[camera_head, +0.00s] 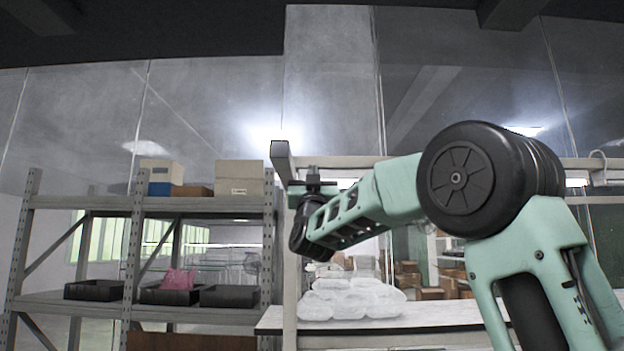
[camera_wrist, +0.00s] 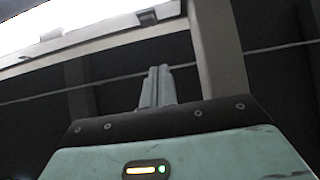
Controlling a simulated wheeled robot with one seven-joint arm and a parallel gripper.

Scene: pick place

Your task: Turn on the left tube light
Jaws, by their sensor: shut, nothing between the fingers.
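My gripper (camera_wrist: 156,88) is shut and empty in the wrist view, its two grey fingers together and pointing up. In the head view my gripper (camera_head: 313,172) is raised beside the top of the pale frame post, at the end of my green arm. A bright white area (camera_wrist: 60,18) with a pale rim and small fittings fills the upper left of the wrist view, above and left of the fingertips and apart from them. I cannot tell whether it is the left tube light.
The frame's pale post (camera_head: 290,250) and crossbar (camera_head: 350,161) stand close to my gripper. Clear wrapped packs (camera_head: 350,300) lie on the white bench (camera_head: 425,322). A grey shelf rack (camera_head: 75,203) with boxes and black trays stands left. The space above the arm looks free.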

